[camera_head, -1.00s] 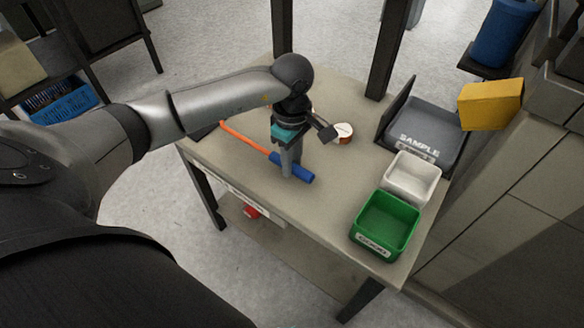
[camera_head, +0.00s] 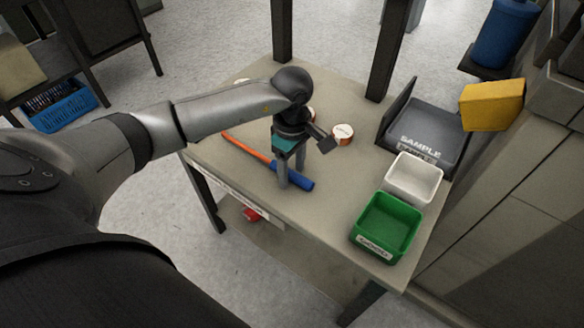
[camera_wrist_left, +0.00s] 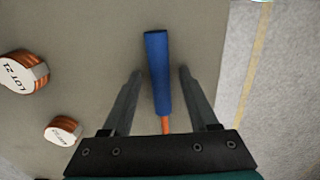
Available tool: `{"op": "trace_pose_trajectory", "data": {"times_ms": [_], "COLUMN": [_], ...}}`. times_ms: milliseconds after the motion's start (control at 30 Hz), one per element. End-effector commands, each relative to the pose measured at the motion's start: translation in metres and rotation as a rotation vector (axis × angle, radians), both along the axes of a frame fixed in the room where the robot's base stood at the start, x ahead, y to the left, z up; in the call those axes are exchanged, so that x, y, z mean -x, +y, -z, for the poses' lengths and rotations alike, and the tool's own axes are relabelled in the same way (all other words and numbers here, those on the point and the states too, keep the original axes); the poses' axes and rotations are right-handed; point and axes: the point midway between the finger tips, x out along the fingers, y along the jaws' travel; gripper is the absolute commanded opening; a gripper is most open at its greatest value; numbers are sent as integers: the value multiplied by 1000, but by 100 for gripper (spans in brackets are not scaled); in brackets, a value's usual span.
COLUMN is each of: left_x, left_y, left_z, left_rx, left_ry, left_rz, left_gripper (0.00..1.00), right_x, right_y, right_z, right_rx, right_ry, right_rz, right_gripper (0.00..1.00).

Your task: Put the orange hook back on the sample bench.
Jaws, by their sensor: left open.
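The orange hook (camera_head: 247,147) lies on the sample bench (camera_head: 260,206), its blue handle (camera_head: 293,177) toward the bench's front edge. My left gripper (camera_head: 296,186) points down over the handle. It is open. In the left wrist view the blue handle (camera_wrist_left: 157,72) lies between and beyond the two spread fingers of my left gripper (camera_wrist_left: 160,75), with a gap on both sides. A short piece of the orange shaft (camera_wrist_left: 166,125) shows near the palm. The hook's far end is not clear in the head view. My right gripper is not in view.
Copper coils with white labels, one right of the gripper (camera_head: 343,134), lie on the bench; two show in the left wrist view, one marked LOT 21 (camera_wrist_left: 22,72). A white bin (camera_head: 414,178), a green bin (camera_head: 386,226) and a grey SAMPLE tray (camera_head: 425,132) stand at the right.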

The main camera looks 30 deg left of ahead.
Motion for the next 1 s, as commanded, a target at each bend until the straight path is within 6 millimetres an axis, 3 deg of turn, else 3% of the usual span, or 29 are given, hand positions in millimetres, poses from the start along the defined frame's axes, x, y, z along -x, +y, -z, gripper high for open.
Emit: {"op": "trace_pose_trajectory", "data": {"times_ms": [267,1000], "left_x": [0,-2], "left_y": [0,1], "left_z": [-5,-99], "left_rx": [-1,-1], "left_ry": [-1,-2], "left_rz": [0,-1], "left_gripper": [60,60], "right_x": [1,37], "right_y": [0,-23], "right_z": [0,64], "right_rx": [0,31], "right_ry": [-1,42], "right_rz": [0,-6], "right_gripper": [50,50]}}
